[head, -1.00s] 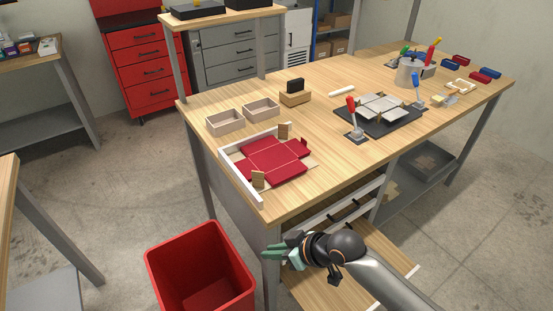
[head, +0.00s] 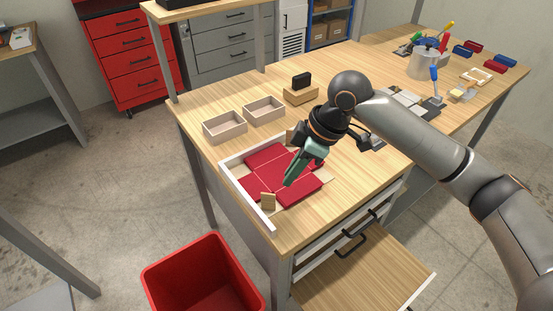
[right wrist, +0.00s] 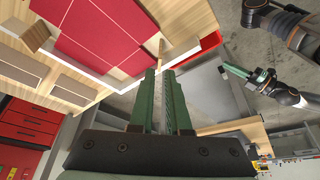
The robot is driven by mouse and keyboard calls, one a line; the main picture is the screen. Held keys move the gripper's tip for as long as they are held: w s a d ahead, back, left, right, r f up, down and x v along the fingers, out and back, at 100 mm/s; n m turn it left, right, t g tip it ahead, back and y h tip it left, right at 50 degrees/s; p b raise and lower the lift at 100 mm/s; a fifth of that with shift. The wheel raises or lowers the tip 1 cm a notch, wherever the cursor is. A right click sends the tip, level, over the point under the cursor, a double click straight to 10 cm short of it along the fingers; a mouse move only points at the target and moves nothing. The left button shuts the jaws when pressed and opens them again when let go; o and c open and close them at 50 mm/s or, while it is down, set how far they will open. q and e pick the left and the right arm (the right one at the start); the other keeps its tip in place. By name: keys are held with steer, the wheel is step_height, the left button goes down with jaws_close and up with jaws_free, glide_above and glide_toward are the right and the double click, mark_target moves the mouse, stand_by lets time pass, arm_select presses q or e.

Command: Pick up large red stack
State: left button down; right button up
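The large red stack (head: 268,172) is a flat, cross-shaped pile of red sheets with fold lines. It lies on the near left corner of the wooden table, inside a white L-shaped frame (head: 245,205). It also shows at the top left of the right wrist view (right wrist: 100,35). My right gripper (head: 289,182) hangs above the stack's right part, hiding some of it. In the right wrist view its green fingers (right wrist: 162,72) have a narrow, empty gap. My left gripper (right wrist: 252,76) shows away from the table in that view; its finger gap is unclear.
Small wooden blocks (head: 268,201) stand by the stack's edges. Two open boxes (head: 225,127) sit behind the frame. A red bin (head: 205,270) stands on the floor at the near left. A drawer (head: 365,265) is open below the table's front.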

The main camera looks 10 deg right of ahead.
glide_toward(263, 208)
steer(key=shift+d+f, duration=0.2)
steer(key=shift+f, duration=0.4)
steer(key=shift+x, duration=3.1)
steer(key=shift+w+a+r, duration=0.15)
steer(key=shift+c, duration=0.2)
jaws_close()
